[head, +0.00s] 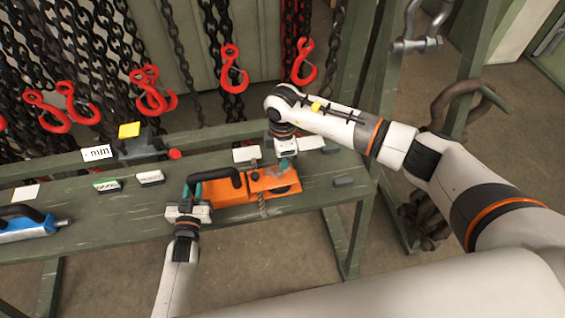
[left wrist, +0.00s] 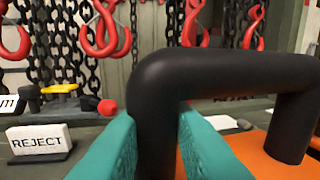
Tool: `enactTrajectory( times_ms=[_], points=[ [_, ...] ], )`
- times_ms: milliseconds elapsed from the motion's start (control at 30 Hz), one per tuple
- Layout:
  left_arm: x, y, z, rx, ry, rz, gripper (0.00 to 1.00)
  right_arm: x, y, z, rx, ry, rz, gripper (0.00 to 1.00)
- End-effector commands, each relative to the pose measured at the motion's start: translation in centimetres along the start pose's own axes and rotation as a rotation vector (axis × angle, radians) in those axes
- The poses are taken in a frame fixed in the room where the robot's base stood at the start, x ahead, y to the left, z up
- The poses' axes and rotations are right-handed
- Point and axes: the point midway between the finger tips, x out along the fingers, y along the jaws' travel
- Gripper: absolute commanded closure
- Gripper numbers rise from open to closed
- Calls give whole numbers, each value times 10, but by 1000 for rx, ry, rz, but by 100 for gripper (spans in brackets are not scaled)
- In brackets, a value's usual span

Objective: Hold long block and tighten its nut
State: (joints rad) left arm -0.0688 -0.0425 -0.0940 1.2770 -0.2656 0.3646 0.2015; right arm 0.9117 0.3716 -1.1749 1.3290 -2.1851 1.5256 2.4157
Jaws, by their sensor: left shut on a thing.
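The long orange block (head: 233,190) lies on the green bench, with a black bar handle (head: 222,174) on its left part. My left gripper (head: 192,187) is shut on the handle's left post; in the left wrist view its teal fingers (left wrist: 158,140) sit on both sides of the black handle (left wrist: 225,75). My right gripper (head: 286,163) reaches down over the block's right part, its teal fingers close above it. Whether they are open or touch anything is too small to tell. A dark round part shows below them. I cannot make out the nut clearly.
A blue tool (head: 28,228) with a black handle lies at the bench's left end. A REJECT block (left wrist: 40,142), a yellow-topped device (head: 129,131) and a red button (head: 175,154) stand along the back. Chains with red hooks (head: 232,70) hang behind. The front bench strip is bare.

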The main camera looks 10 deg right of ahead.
Motion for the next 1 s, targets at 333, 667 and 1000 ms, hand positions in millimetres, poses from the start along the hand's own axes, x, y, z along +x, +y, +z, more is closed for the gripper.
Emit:
enactTrajectory(
  times_ms=[333, 667, 1000],
  points=[
    [0, 3, -1, 3, 2, 4, 100, -64, -1, 1, 0, -4, -4, 69],
    [0, 3, 0, 3, 1, 4, 100, -74, 0, 2, 0, -4, -1, 69],
    [0, 3, 0, 3, 0, 3, 58, -74, 0, 2, 0, -4, -1, 69]
  ],
)
